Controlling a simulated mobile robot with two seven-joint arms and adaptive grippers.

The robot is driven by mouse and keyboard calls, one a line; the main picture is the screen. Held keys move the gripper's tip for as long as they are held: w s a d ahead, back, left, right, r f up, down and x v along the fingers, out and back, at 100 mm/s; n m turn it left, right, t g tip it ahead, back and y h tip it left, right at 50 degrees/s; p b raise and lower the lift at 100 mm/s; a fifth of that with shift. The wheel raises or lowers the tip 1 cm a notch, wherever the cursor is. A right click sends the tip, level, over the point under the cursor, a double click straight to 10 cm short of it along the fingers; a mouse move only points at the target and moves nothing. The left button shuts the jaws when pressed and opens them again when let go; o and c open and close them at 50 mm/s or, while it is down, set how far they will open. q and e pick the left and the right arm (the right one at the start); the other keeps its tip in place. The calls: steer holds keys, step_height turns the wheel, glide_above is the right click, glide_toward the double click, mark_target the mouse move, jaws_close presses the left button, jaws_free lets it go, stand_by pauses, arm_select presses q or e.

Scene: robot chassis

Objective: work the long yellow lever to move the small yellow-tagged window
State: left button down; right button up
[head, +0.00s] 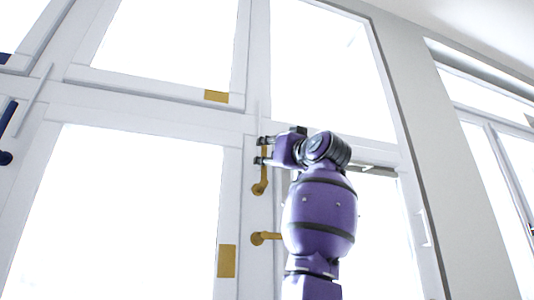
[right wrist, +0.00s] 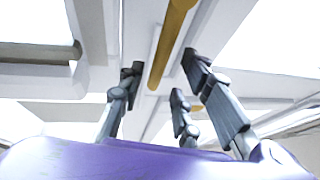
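The long yellow lever (head: 263,173) hangs about upright on the white frame in the head view. It also shows in the right wrist view (right wrist: 170,45), running up between my fingers. The small upper window (head: 170,40) bears a yellow tag (head: 216,96) at its lower right corner and looks closed. My right gripper (head: 260,150) is at the upper part of the lever. Its fingers show spread in the right wrist view (right wrist: 160,68), with gaps to the lever. Whether any finger touches it I cannot tell. My left gripper is not in view.
A shorter yellow handle (head: 265,238) points sideways below the lever. A large lower window with its own yellow tag (head: 227,261) is at left. A blue handle (head: 6,135) is at the far left edge. A grey wall (head: 440,150) stands at right.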

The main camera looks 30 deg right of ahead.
steer(key=shift+w+r, duration=0.15)
steer(key=shift+w, duration=1.05)
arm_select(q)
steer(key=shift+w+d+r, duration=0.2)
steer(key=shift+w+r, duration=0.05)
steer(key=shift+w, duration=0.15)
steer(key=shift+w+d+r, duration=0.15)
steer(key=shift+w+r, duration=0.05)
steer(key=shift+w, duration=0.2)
arm_select(e)
steer(key=shift+r, duration=0.1)
steer(key=shift+c, duration=0.4)
steer(key=shift+d, duration=0.1)
jaws_close()
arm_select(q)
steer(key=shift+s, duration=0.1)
